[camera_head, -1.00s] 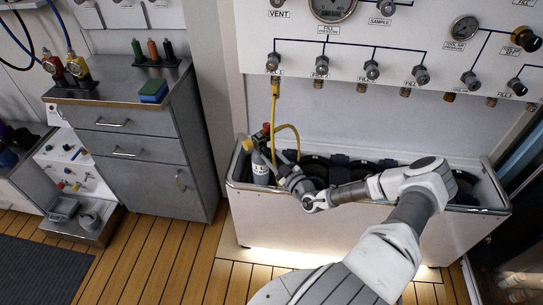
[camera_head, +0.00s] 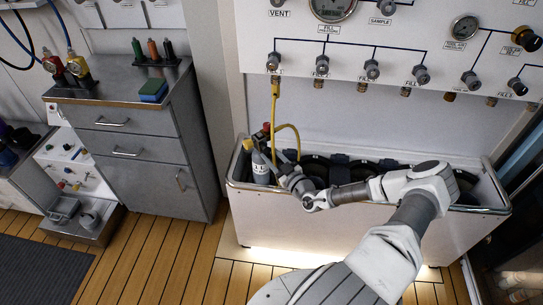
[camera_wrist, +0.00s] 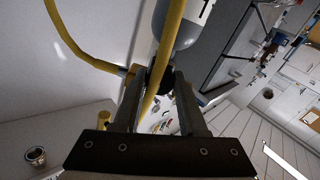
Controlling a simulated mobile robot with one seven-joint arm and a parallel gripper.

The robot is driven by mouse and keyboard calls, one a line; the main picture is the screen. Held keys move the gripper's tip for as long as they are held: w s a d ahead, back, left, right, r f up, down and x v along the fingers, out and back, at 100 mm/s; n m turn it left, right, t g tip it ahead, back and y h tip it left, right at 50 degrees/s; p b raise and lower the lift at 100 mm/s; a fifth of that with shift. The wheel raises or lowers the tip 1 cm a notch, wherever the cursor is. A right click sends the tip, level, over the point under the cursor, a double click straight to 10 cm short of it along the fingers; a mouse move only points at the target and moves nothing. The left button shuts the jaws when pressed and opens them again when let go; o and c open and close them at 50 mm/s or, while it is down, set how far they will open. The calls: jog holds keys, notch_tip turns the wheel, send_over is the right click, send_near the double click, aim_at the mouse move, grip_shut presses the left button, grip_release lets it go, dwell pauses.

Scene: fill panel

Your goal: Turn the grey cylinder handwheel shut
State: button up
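The grey cylinder (camera_head: 261,172) stands upright at the left end of the white trough, and its rounded shoulder fills the top of the wrist view (camera_wrist: 183,28). A dark handwheel (camera_wrist: 160,77) shows at its valve, partly hidden by a yellow hose (camera_wrist: 168,50). My gripper (camera_wrist: 158,85) reaches the valve from the right in the head view (camera_head: 279,166). Its two fingers stand apart, one on each side of the handwheel. Whether they press on it or only surround it cannot be made out. In the head view the handwheel is hidden behind the gripper and hose.
The yellow hose (camera_head: 275,105) hangs from the fill panel (camera_head: 400,50) and loops beside my gripper. The trough (camera_head: 330,225) holds dark round rests under my arm. A grey drawer cabinet (camera_head: 140,140) stands left. The wooden floor (camera_head: 150,255) in front is clear.

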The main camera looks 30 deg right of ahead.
jog(key=o, duration=0.4)
jog(key=s, duration=0.5)
jog(key=s+d, duration=0.1)
jog(key=s, duration=0.5)
jog(key=s+d+p, duration=0.1)
jog(key=s, duration=0.5)
jog(key=shift+s+d, duration=0.15)
jog(key=shift+d, duration=0.1)
